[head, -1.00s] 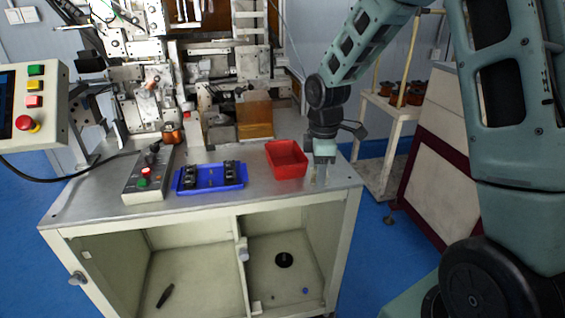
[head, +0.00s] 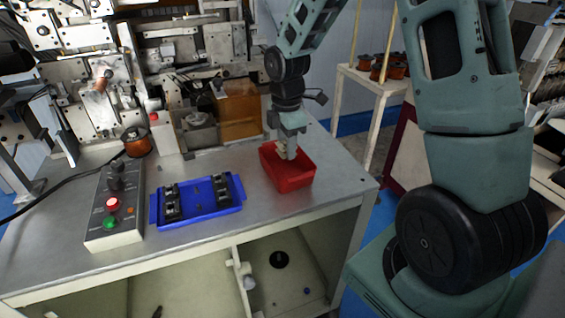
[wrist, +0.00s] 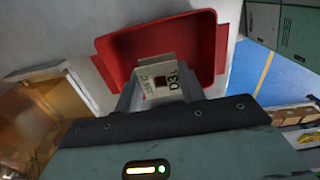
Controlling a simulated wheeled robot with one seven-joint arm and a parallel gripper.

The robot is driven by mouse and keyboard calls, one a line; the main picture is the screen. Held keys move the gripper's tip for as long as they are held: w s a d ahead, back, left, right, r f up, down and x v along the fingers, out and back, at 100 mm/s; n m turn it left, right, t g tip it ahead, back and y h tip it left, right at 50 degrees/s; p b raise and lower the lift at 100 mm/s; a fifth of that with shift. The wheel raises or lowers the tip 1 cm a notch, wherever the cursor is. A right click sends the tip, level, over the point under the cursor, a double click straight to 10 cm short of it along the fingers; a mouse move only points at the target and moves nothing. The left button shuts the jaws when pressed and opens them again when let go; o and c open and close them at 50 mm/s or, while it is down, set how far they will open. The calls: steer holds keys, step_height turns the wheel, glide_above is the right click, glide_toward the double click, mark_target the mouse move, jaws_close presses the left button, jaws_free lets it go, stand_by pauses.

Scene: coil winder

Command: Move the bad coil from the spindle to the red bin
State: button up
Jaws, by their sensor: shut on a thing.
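The red bin (head: 290,187) sits on the metal bench top, right of the blue tray. My gripper (head: 287,152) points down over the bin, its fingertips at or just inside the opening. At the winder, a copper-coloured piece (head: 102,79) shows around the spindle area, too small to make out.
The blue tray (head: 198,217) holds black parts. A control box (head: 115,205) with red and green buttons stands left of it. A copper spool (head: 137,143) stands near the winder. A white stand (head: 372,85) with spools is at the back right. The bench's right front corner is clear.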

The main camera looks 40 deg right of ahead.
mark_target(286, 173)
steer(key=shift+f+p, duration=0.3)
steer(key=shift+f, duration=2.85)
steer(key=shift+f, duration=0.1)
steer(key=o, duration=0.9)
steer(key=shift+o, duration=0.2)
step_height(286, 173, up, 12)
steer(key=b, duration=0.2)
steer(key=s+a+r+m, duration=0.1)
steer(key=s+a+m, duration=0.1)
steer(key=s+a, duration=0.5)
steer(key=s+a+r+m, duration=0.1)
steer(key=s+a, duration=0.1)
steer(key=a, duration=0.8)
steer(key=s+a+m, duration=0.2)
steer(key=s+a, duration=0.1)
steer(key=s, duration=0.4)
steer(key=s+a+m, duration=0.2)
steer(key=s+a, duration=0.2)
steer(key=s, duration=0.4)
steer(key=shift+s+a+f+m+y, duration=0.15)
steer(key=shift+a+f+m+y, duration=0.1)
steer(key=shift+f+m+y, duration=0.1)
